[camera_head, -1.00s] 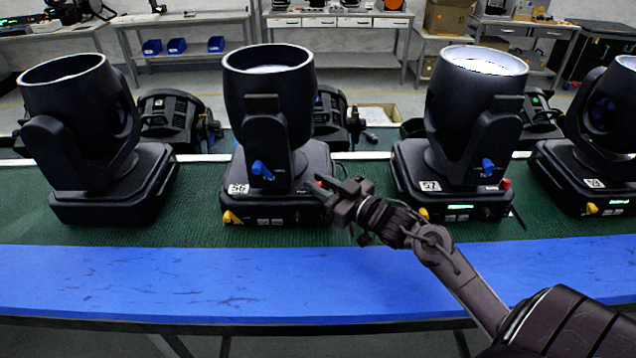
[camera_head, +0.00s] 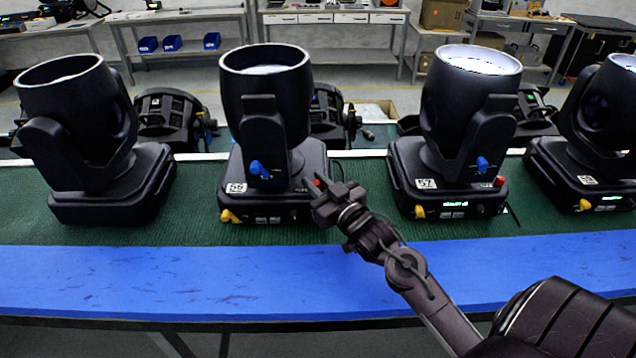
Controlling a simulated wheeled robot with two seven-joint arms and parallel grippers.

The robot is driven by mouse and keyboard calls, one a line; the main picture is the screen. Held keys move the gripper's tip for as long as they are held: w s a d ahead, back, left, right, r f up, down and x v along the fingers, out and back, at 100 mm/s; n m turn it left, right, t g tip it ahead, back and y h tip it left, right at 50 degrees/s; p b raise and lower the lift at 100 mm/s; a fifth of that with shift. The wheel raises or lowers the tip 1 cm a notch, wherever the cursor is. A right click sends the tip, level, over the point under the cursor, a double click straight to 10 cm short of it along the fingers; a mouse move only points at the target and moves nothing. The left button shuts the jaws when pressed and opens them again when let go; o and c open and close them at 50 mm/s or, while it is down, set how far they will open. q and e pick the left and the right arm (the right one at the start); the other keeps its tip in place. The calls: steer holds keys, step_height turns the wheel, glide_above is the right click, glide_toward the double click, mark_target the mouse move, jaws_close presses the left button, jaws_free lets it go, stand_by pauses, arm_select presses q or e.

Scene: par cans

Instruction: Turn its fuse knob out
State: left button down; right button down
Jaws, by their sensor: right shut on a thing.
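The par can labelled 56 (camera_head: 262,140) stands upright on the green mat, second from the left. Its front display is dark. It has a blue knob (camera_head: 260,169), a yellow knob (camera_head: 229,216) and a red part (camera_head: 317,183) at its right corner. My right gripper (camera_head: 322,203) is at the right end of this can's front panel, shut on what appears to be the fuse knob. The jaws hide the knob, so I cannot tell how far it is turned. My left gripper is not in view.
Par can 57 (camera_head: 462,130) stands to the right with a lit green display. Another can (camera_head: 85,130) stands at the left and one (camera_head: 597,150) at the right edge. The blue front strip (camera_head: 150,280) of the table is bare. More fixtures stand behind.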

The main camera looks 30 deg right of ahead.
mark_target(319, 186)
steer(key=c, duration=1.6)
jaws_free()
steer(key=shift+w, duration=0.25)
steer(key=s+b, duration=0.1)
steer(key=s, duration=0.2)
steer(key=s+b, duration=0.1)
steer(key=s, duration=0.2)
steer(key=shift+s+f, duration=0.2)
steer(key=shift+s, duration=0.1)
steer(key=shift+s+r, duration=0.15)
steer(key=shift+s, duration=0.45)
